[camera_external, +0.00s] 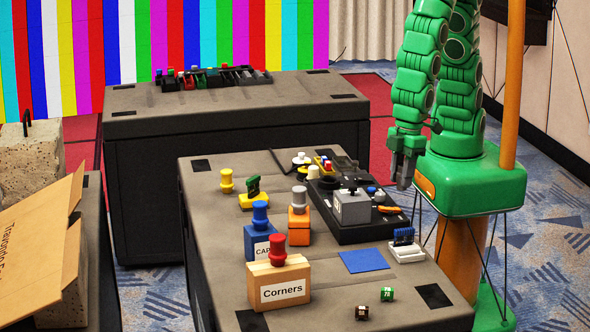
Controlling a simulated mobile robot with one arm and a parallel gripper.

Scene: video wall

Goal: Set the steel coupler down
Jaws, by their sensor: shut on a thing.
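My gripper (405,168) points down near the right edge of the near table, at the far right of the black tray. It is shut on a dark grey piece, the steel coupler (405,183), which hangs below the fingers. The coupler is small here and partly covered by the fingers. It appears held in the air, though its exact height over the table edge is hard to tell.
The near table (215,235) holds a black tray (345,233) with a grey box (351,207), a wooden "Corners" block (262,286), a blue block (262,240), an orange block (298,228), a blue square (363,261) and a blue-white holder (405,250).

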